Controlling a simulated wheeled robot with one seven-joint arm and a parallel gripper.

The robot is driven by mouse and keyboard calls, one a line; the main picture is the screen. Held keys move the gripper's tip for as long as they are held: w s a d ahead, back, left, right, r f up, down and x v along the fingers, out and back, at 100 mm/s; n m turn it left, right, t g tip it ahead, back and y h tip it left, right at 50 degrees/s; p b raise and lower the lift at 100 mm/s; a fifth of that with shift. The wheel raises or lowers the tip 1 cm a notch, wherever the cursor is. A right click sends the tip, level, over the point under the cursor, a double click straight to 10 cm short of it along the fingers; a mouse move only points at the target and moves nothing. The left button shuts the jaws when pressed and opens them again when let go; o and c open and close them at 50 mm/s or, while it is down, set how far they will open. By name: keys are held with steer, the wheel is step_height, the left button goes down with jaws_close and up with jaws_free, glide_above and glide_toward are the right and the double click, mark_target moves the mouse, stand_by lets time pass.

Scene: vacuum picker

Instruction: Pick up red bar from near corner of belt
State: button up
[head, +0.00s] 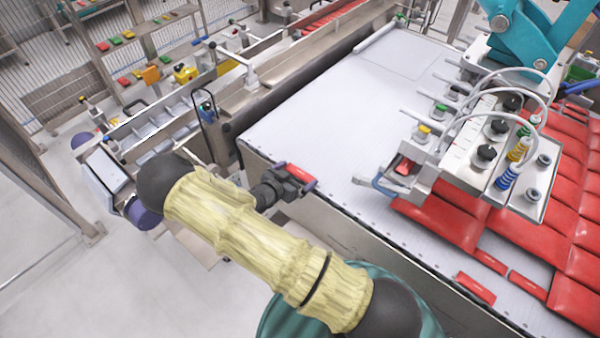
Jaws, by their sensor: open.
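A small red bar (300,173) lies at the near edge of the white belt (325,125), towards its left corner. My gripper (296,176) is right at this bar, with its fingers open and one on either side of it. I cannot tell whether the fingers touch the bar. The dark gripper body hides the belt edge just in front of the bar.
Other small red bars (476,287) and large red packs (440,216) lie on the belt's right part. The vacuum picker head (490,150), with hoses and suction fittings, hangs over there. The belt's middle is clear. A metal rail (290,75) runs beyond the belt's left side.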

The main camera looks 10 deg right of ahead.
steer(key=c, duration=0.8)
steer(key=shift+r, duration=0.15)
